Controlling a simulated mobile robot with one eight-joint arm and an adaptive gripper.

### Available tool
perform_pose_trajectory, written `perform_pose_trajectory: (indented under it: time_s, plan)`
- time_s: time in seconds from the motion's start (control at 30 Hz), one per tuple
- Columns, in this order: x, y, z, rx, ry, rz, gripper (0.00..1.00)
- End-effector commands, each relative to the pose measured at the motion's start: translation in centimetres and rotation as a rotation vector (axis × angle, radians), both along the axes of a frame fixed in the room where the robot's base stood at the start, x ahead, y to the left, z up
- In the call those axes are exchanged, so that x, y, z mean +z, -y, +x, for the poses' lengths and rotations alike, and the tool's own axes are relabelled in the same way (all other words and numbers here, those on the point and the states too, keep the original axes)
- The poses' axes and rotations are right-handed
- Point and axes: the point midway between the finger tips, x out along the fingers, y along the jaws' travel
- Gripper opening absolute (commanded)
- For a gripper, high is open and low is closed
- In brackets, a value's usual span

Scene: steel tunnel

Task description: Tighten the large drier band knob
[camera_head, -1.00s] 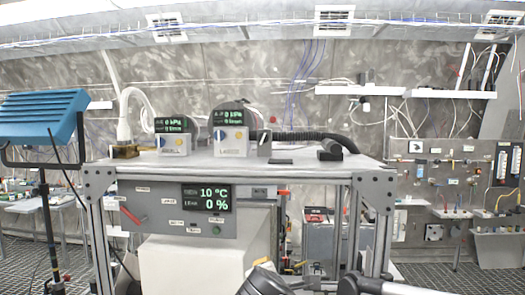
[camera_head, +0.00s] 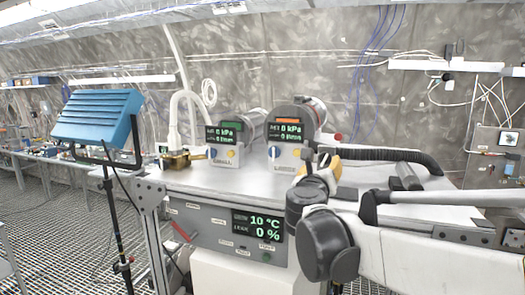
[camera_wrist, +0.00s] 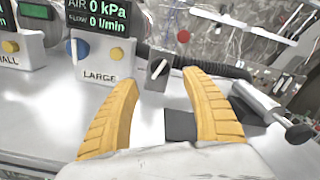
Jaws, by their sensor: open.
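The large drier (camera_head: 290,155) stands on the bench, a beige box with a display reading 0 kPa and a round drum behind. Its front, labelled LARGE, also shows in the wrist view (camera_wrist: 98,58) with a blue knob (camera_wrist: 78,50) and a yellow button.
The small drier (camera_head: 225,155) stands left of the large one. A black corrugated hose (camera_head: 385,154) runs right along the bench. A black-ended fitting (camera_wrist: 298,132) lies right of my fingers. A blue lamp panel (camera_head: 97,118) stands left. The front bench top is mostly clear.

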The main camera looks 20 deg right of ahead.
Motion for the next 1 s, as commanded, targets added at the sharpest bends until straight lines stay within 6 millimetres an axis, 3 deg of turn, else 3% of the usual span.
perform_pose_trajectory:
  time_s: [0.4,0.6,0.87,1.0]
  plan:
    - [0.2,4.7,6.3,-0.003,0.001,0.003,0.56]
    - [0.1,5.6,7.5,0.0,0.001,0.003,0.56]
    - [0.0,5.6,7.6,0.0,0.001,0.003,0.56]
    - [0.0,5.6,7.6,0.0,0.001,0.003,0.18]
